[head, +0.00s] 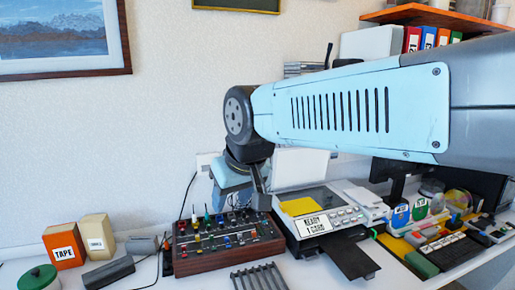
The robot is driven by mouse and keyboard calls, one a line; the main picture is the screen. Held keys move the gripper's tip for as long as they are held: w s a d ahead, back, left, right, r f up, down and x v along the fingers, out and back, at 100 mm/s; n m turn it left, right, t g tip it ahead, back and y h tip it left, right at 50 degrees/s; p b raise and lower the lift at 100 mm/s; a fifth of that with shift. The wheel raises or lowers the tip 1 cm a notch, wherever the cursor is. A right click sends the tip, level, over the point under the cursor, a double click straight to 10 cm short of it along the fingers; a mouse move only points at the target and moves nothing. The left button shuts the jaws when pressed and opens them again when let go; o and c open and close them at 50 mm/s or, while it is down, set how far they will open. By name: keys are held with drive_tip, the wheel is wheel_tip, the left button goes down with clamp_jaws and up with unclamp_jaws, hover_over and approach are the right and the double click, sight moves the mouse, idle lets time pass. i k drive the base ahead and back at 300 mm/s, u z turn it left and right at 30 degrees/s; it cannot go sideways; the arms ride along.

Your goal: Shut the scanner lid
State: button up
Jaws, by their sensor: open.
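The scanner (333,200) sits on the desk right of centre, with a yellow sheet (299,206) on its top and a label reading "READY 1 CARD" on its front. What appears to be its lid, a white panel (300,163), stands raised at the back of the scanner, partly hidden by my gripper and arm. My gripper (259,201) points down at the scanner's left rear, just left of the raised panel. It is open with nothing seen in it. I cannot tell whether it touches the panel.
A wooden-sided mixer (227,243) with knobs stands close left of the scanner. A dark tray (352,260) juts from the scanner's front. Discs and a keyboard (451,252) crowd the right. An orange tape box (64,246) stands at the left. A wall is behind.

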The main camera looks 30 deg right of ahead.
sight(293, 166)
drive_tip(key=z, duration=0.5)
drive_tip(key=k, duration=1.2)
drive_tip(key=z, duration=0.5)
drive_tip(key=i, duration=1.25)
drive_tip(key=u, duration=0.15)
